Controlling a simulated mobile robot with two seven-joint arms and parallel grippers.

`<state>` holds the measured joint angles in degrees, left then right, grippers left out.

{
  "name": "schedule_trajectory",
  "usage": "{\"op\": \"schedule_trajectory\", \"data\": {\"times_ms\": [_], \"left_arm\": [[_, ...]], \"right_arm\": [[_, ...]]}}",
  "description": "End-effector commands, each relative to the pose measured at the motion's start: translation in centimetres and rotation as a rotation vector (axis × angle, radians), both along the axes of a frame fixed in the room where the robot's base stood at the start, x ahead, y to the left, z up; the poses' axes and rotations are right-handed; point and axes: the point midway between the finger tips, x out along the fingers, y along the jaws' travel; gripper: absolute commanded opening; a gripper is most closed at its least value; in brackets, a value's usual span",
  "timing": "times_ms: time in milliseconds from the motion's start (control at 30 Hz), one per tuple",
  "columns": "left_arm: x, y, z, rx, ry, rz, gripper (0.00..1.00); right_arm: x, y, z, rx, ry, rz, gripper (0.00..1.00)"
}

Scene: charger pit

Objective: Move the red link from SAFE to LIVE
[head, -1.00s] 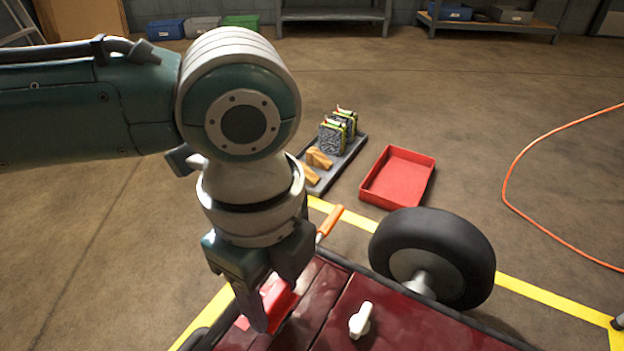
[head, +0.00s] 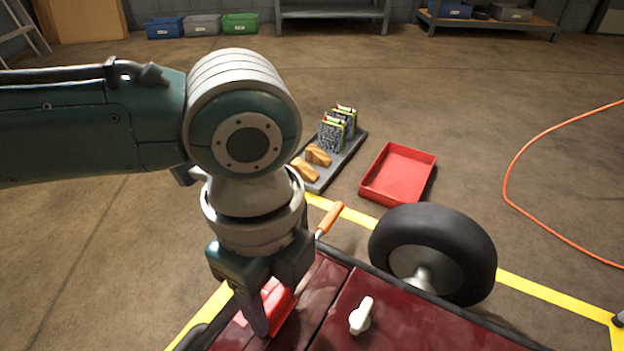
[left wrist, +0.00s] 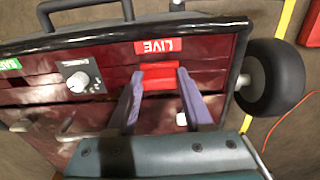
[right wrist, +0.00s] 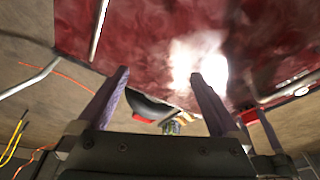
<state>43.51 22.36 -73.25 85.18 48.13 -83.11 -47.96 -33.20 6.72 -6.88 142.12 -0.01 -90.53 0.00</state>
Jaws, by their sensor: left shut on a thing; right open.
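The red link (left wrist: 160,84) is between the fingertips of my left gripper (left wrist: 160,74) in the left wrist view, beside the red LIVE label (left wrist: 162,46) on the dark red cart top. My left gripper is shut on it. The link also shows in the head view (head: 281,305), partly behind a finger. Whether it is fully seated cannot be told. My right gripper (right wrist: 160,75) is open and empty in the right wrist view, close to the dark red surface.
A white knob (head: 362,316) stands on the cart top. A black wheel (head: 440,250) is at the cart's side. Behind it, a red tray (head: 375,193) and a grey pallet (head: 350,152) with batteries and wooden chocks lie on the floor. An orange hose (head: 510,180) curves at right.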

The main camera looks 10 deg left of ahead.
Motion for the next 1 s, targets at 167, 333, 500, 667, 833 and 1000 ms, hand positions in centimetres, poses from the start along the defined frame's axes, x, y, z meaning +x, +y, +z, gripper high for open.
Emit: {"op": "schedule_trajectory", "data": {"times_ms": [167,333,500,667,833,1000], "left_arm": [[-0.02,-0.02,-0.42,0.0,0.0,0.0,0.0],[-0.02,-0.02,-0.76,-0.001,0.0,-0.001,0.0],[0.0,-0.03,-0.79,-0.001,-0.001,-0.001,0.64],[0.0,-0.02,-0.78,0.0,-0.001,-0.001,0.82],[0.0,-0.02,-0.78,0.0,-0.001,-0.001,0.86],[0.01,-0.01,-0.57,0.0,-0.001,-0.001,0.86]], "right_arm": [[-0.01,0.01,-0.2,0.0,0.0,0.0,1.0],[-0.02,0.0,-0.35,0.0,0.001,0.0,1.0],[-0.03,-0.01,-0.34,0.0,0.001,0.0,1.0],[-0.03,-0.01,-0.35,0.0,0.001,0.0,1.0],[-0.04,-0.04,-0.36,-0.002,0.002,0.001,1.0],[-0.05,-0.11,-0.19,-0.004,0.001,0.003,1.0]]}}
